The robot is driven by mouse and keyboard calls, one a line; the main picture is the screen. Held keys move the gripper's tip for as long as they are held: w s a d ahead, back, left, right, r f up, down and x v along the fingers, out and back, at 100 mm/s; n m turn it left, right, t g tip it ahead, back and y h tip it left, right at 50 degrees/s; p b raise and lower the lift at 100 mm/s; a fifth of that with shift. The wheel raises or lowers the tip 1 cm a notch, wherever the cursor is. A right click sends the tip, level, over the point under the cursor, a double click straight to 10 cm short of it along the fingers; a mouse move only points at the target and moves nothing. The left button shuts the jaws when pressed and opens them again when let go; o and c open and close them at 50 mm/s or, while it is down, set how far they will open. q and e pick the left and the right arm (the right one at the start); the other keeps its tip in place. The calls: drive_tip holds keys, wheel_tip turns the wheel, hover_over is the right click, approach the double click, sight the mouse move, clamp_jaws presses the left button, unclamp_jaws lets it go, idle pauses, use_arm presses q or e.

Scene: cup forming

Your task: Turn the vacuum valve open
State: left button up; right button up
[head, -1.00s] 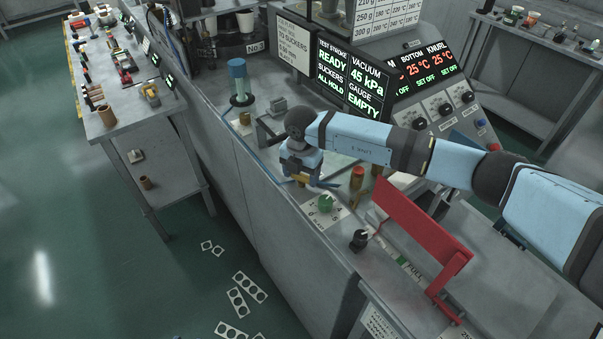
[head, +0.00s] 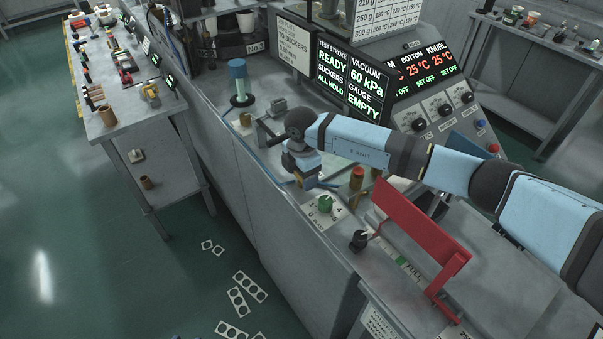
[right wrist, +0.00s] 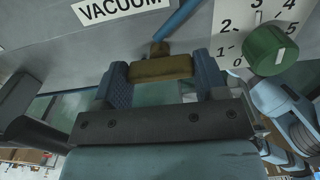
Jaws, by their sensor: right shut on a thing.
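The vacuum valve has a brass-yellow handle (right wrist: 160,69) on a small brass fitting, with a blue hose running from it past the VACUUM label (right wrist: 122,8) in the right wrist view. My right gripper (head: 301,179) points down at the bench top and is shut on this handle, one finger at each end of it. In the head view the gripper mostly hides the valve. The screen (head: 352,78) reads vacuum 60 kPa, READY, suckers ALL HOLD and gauge EMPTY. My left gripper is not in view.
A green dial knob (right wrist: 270,50) on a numbered plate sits close beside the gripper; it also shows in the head view (head: 325,204). A red-capped post (head: 357,178), a black knob (head: 359,240) and a raised red guard (head: 420,232) stand to the right.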

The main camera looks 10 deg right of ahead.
drive_tip(key=shift+w, duration=0.1)
drive_tip(key=o, duration=0.9)
drive_tip(key=shift+o, duration=0.2)
wheel_tip(320, 180, up, 14)
drive_tip(key=b, duration=0.2)
